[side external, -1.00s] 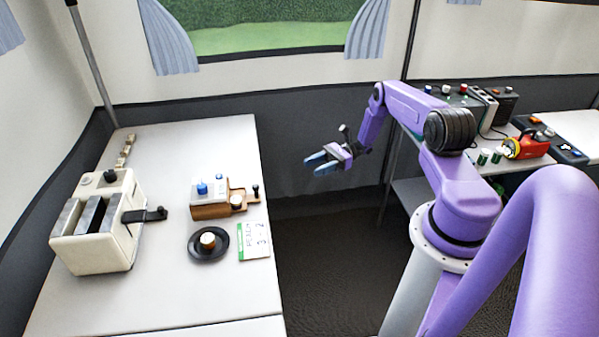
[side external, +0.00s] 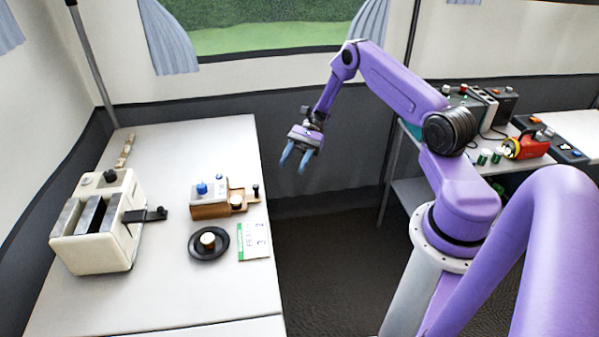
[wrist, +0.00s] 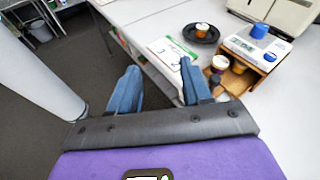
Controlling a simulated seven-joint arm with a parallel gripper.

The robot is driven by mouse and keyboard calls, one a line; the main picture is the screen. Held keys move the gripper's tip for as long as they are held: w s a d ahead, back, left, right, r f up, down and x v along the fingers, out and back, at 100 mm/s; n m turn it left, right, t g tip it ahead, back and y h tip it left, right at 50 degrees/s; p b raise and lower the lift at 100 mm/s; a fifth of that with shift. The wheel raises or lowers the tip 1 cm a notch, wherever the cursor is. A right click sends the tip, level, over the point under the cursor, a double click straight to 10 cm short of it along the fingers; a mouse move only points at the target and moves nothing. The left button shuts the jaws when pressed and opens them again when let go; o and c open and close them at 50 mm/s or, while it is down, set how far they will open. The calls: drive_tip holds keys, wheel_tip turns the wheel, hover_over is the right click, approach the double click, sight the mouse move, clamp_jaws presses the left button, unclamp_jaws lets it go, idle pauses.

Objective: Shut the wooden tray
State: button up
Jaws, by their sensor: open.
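The wooden tray (side external: 237,204) sticks out to the right from a small wooden box (side external: 208,205) with a white top and blue knobs, on the white table. A small round item with a light top stands in the tray, and a dark knob (side external: 255,192) is at its outer end. In the wrist view the pulled-out tray (wrist: 235,84) is at upper right, partly hidden behind a finger. My gripper (side external: 296,160) is open and empty, pointing down in the air to the right of the table edge, apart from the tray. In the wrist view its blue fingers (wrist: 160,85) are spread.
A black plate (side external: 209,253) holding a small round item and a green-and-white card (side external: 253,241) lie in front of the box. A cream toaster-like appliance (side external: 100,222) with a dark lever stands left. The floor right of the table is clear.

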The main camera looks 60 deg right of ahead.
drive_tip(key=s+a+r+n+g+h, duration=0.4)
drive_tip(key=s+a+r+n+h, duration=0.7)
drive_tip(key=a, duration=0.5)
drive_tip(key=shift+s+r+n+g, duration=0.3)
drive_tip(key=shift+s+r+n, duration=0.65)
drive_tip(key=shift+n, duration=0.45)
